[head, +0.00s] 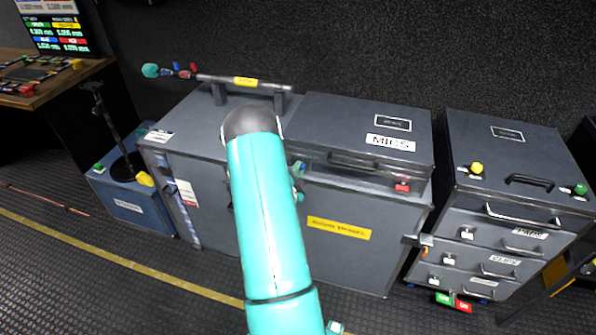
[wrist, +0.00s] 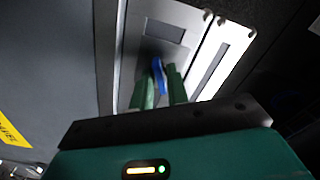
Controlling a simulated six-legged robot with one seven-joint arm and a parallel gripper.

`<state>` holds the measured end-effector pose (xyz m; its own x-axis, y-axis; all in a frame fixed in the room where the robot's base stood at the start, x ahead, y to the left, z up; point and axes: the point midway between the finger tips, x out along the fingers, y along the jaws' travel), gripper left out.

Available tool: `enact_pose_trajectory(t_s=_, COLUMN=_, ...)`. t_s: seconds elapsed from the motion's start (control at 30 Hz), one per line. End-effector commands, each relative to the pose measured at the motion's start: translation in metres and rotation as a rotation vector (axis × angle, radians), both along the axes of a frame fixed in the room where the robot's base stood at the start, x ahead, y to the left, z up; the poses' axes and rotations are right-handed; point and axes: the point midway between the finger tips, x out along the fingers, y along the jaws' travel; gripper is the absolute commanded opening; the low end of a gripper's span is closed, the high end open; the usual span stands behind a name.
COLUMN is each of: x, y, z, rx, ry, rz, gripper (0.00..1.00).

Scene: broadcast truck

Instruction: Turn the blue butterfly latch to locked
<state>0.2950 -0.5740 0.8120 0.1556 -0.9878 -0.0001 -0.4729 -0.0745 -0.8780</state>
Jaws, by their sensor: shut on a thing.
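The blue butterfly latch (wrist: 157,66) stands on a light metal plate (wrist: 188,22) in the wrist view. My gripper (wrist: 160,82) has its two green fingers on either side of the blue wing and is shut on it. The wing looks roughly upright in this picture, tilted slightly. A dark rectangular recess or label lies just above it. The locked and unlocked marks cannot be read. In the head view my teal arm reaches toward the large grey case (head: 337,250) and hides the gripper and the latch.
A case marked MICS (head: 375,125) sits on the grey case. A drawer unit (head: 520,150) stands at right, a blue box (head: 125,205) with a black stand at left. A desk (head: 50,90) is far left.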

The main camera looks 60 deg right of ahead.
Motion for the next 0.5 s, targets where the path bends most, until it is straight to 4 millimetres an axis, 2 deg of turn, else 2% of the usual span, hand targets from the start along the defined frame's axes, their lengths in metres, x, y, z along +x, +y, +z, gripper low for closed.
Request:
enact_pose_trajectory(t_s=0.2, x=-0.0004, y=0.0008, z=-0.0007, rx=0.033, ry=-0.196, rz=0.0, gripper=0.0)
enact_pose_trajectory(t_s=0.5, x=-0.0004, y=0.0009, z=-0.0007, rx=0.065, ry=-0.403, rz=-0.001, gripper=0.0)
